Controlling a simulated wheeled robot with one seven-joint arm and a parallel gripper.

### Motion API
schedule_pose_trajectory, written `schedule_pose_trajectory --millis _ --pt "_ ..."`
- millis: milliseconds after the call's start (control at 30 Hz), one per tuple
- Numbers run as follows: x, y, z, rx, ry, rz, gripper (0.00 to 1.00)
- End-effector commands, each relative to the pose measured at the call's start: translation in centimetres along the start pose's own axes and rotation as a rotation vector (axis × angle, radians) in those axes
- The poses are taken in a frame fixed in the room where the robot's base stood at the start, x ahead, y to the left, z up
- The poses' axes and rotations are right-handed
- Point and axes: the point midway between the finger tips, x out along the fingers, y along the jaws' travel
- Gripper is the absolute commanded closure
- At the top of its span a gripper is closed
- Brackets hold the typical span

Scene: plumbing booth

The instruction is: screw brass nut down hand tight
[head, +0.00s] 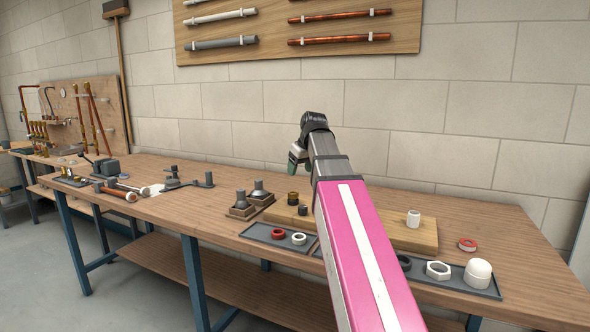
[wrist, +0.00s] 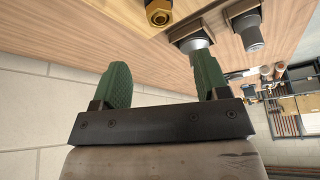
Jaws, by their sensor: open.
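The brass nut (wrist: 158,14) shows at the top edge of the wrist view, a gold hexagon around a dark centre, partly cut off by the frame. In the head view, a small dark brass-coloured fitting (head: 292,198) stands on the wooden board (head: 420,238); I cannot tell its nut apart there. My gripper (wrist: 162,75) has two green fingers spread wide with nothing between them. The nut is beyond the fingertips, apart from them. In the head view my gripper (head: 296,160) is above the bench, behind the fitting, and partly hidden by my arm.
Two grey fittings on wooden blocks (head: 241,210) stand left of the board. A tray (head: 262,234) with red and white rings lies in front. A white fitting (head: 413,219), a red ring (head: 467,244) and a white cap (head: 478,272) are at right. The wall is close behind.

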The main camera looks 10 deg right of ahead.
Motion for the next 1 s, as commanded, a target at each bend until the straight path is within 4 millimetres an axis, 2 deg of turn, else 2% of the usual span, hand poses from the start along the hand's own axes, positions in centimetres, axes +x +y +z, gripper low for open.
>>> schedule_pose_trajectory --millis 233,700,1000 --pt "1.4 0.1 0.1 -0.022 -0.002 -0.001 0.32" --pt "8.2 0.0 0.1 -0.02 -0.003 -0.001 0.32" --pt "10.5 0.1 0.1 -0.019 -0.001 0.0 0.32"
